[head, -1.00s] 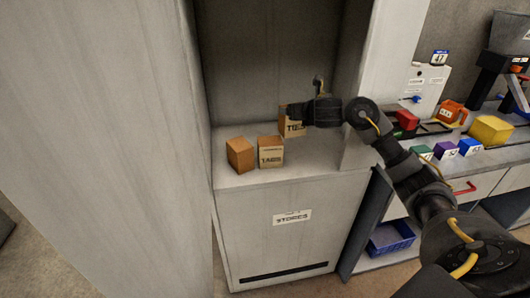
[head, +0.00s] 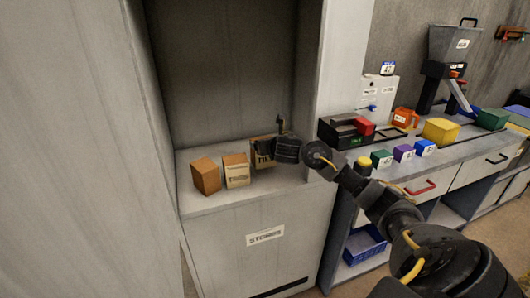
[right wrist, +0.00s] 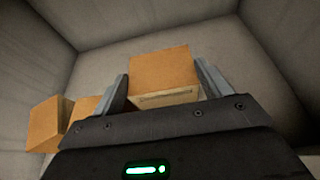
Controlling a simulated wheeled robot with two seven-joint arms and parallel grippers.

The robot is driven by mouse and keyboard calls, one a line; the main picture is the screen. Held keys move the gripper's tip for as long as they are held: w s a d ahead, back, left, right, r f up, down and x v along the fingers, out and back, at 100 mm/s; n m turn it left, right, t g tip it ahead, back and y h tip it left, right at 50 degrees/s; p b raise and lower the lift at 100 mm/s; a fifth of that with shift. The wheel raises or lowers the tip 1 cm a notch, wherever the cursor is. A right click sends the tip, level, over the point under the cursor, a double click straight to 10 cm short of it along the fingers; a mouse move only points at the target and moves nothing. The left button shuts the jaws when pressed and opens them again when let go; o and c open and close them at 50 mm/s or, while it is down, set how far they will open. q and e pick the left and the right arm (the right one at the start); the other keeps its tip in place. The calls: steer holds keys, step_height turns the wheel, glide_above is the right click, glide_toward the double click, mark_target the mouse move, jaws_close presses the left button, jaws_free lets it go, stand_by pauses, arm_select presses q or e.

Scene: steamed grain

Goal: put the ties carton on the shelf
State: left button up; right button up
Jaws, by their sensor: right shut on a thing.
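The ties carton (head: 262,153) is a brown box with a pale label beginning "TI", partly covered by my gripper. It is inside the open cabinet, at the shelf (head: 205,204) marked "STORES". My right gripper (head: 276,150) is shut on it, reaching in from the right. In the right wrist view the carton (right wrist: 163,70) sits upright between the two fingers (right wrist: 162,84). I cannot tell whether its base touches the shelf. My left gripper is not in view.
Two other cartons stand on the shelf to the left: a plain brown one (head: 206,177) and a labelled one (head: 236,172). The cabinet's right side wall (head: 340,80) is close to my right arm. A workbench with several coloured boxes lies further right.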

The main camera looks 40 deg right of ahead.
step_height(320, 180, down, 3)
steer(key=shift+r, duration=0.1)
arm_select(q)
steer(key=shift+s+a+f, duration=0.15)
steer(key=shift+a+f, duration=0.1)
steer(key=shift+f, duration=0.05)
arm_select(e)
steer(key=shift+b, duration=0.35)
steer(key=o, duration=1.2)
steer(key=shift+f, duration=0.2)
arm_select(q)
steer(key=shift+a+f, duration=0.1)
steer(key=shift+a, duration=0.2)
arm_select(e)
steer(key=o, duration=0.3)
steer(key=shift+o, duration=0.2)
steer(key=shift+r, duration=0.1)
